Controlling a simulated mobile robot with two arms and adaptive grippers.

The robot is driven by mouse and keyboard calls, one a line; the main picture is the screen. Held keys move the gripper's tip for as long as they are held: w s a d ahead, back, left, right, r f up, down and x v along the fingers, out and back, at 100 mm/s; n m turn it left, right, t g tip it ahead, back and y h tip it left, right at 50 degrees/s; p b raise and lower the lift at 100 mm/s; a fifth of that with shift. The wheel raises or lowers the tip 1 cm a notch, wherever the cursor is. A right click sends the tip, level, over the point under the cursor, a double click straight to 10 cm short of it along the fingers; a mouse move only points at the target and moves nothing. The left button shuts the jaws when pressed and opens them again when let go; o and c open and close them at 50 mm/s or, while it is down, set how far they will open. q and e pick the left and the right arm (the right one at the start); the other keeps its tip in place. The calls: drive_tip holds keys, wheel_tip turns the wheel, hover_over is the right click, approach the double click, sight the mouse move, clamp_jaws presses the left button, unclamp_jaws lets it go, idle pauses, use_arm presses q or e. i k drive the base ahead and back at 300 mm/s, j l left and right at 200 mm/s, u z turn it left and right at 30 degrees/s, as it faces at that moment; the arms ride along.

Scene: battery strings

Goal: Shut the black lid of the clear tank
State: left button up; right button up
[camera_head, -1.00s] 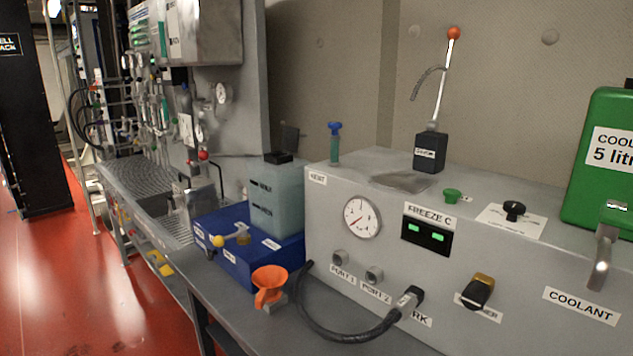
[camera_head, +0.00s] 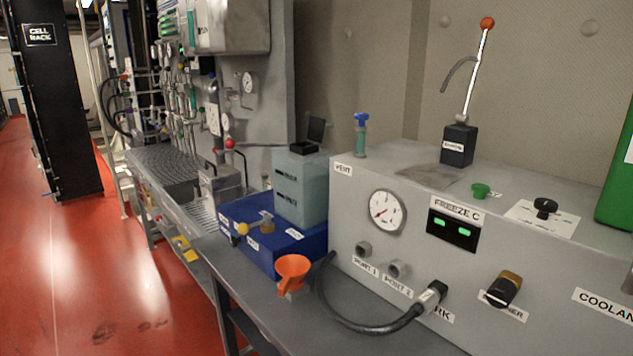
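The clear tank (camera_head: 301,188) is a pale blue-green box standing upright on a blue base unit (camera_head: 300,247), left of the grey machine. Its black lid (camera_head: 316,130) stands raised, tilted up at the back right of a black opening collar (camera_head: 304,148) on the tank's top. Neither of my grippers shows in the head view.
The grey machine (camera_head: 400,240) with gauge and display fills the right. A yellow-knobbed valve (camera_head: 258,225) sits before the tank. Red floor (camera_head: 110,280) is clear at left.

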sight(316, 125)
drive_tip(key=i+j+z, duration=0.1)
drive_tip(key=z, duration=0.3)
drive_tip(key=j+z, duration=0.6)
drive_tip(key=z, duration=0.25)
drive_tip(key=j+z, duration=0.25)
drive_tip(key=z, duration=0.15)
